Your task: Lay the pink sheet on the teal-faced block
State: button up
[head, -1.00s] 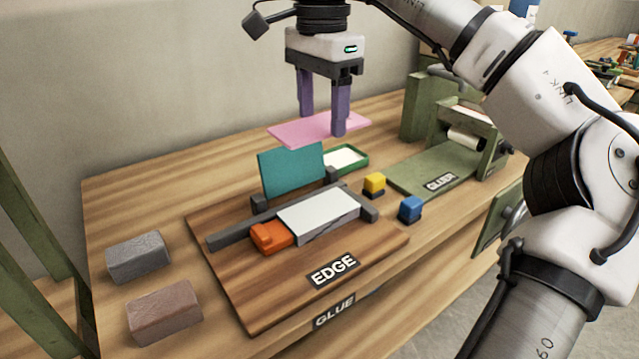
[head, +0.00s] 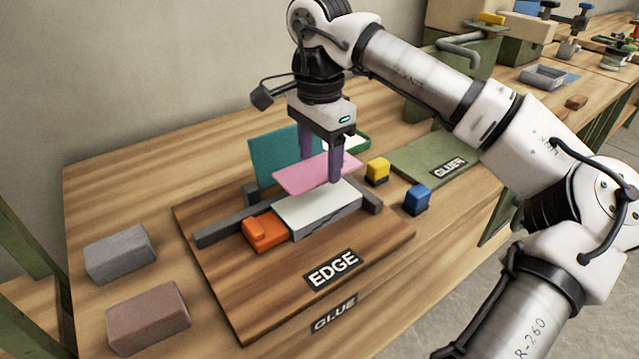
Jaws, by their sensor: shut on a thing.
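The pink sheet (head: 300,178) is held roughly flat by my gripper (head: 321,165), whose two purple fingers are shut on it. The sheet hangs a little above a white-topped block or stack (head: 318,210) with grey sides, covering its back part from view. This block lies on the wooden board marked EDGE, between the dark bars. An upright teal panel (head: 272,160) stands just behind the sheet, partly hidden by the sheet and fingers. I see no teal on the white-topped block; its covered part is hidden.
An orange block (head: 265,232) sits at the white block's left end. Yellow (head: 377,170) and blue (head: 416,198) small blocks stand to the right. A grey brick (head: 120,252) and a brown brick (head: 148,317) lie left.

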aim_at(320, 199)
jog(key=shift+f, duration=3.05)
jog(key=shift+f, duration=0.1)
jog(key=shift+f, duration=0.15)
jog(key=o, duration=1)
jog(key=shift+c, duration=0.2)
notch_tip(320, 199, up, 13)
jog(key=shift+f, duration=0.2)
